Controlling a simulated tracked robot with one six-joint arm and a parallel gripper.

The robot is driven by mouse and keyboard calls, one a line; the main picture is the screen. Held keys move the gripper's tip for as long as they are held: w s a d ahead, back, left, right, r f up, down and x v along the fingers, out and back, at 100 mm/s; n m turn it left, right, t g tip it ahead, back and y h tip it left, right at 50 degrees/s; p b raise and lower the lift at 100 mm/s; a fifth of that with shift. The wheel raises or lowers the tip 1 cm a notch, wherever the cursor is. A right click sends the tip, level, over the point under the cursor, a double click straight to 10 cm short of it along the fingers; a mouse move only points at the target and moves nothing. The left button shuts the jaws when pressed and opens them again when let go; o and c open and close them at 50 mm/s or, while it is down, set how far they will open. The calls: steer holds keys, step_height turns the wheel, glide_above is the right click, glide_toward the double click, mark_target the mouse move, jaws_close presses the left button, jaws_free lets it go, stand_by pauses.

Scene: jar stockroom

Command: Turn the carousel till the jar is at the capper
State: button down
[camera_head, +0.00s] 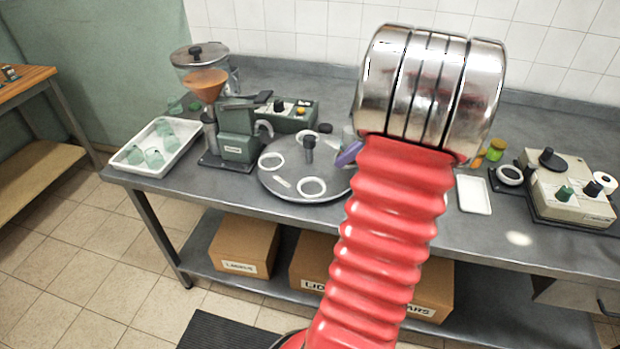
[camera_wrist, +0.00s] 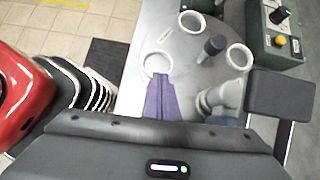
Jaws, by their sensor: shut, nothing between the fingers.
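The carousel (camera_head: 281,184) is a round grey turntable on the bench with several white ring seats and a dark central post (camera_head: 308,146). In the wrist view the carousel (camera_wrist: 190,72) fills the upper middle. My gripper (camera_wrist: 160,82) has purple fingers, pressed together and empty, above the plate beside a ring seat (camera_wrist: 157,64). In the head view my gripper (camera_head: 347,154) shows at the carousel's right edge, partly behind my arm. A pale, cloudy jar-like object (camera_wrist: 222,97) is right of the fingers, partly hidden. I cannot tell for certain which machine is the capper.
A green machine (camera_head: 238,146) and a funnel (camera_head: 208,84) stand left of the carousel. A green control box (camera_head: 292,114) is behind it. A white tray (camera_head: 127,157) with glass jars is far left. A beige machine (camera_head: 568,188) and a small white tray (camera_head: 474,195) are right.

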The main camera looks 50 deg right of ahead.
glide_toward(301, 184)
steer(key=x, duration=0.4)
steer(key=shift+s+a+f, duration=0.1)
steer(key=shift+f, duration=0.4)
steer(key=shift+w+a+f, duration=0.25)
steer(key=shift+w+f, duration=0.1)
steer(key=shift+w, duration=0.25)
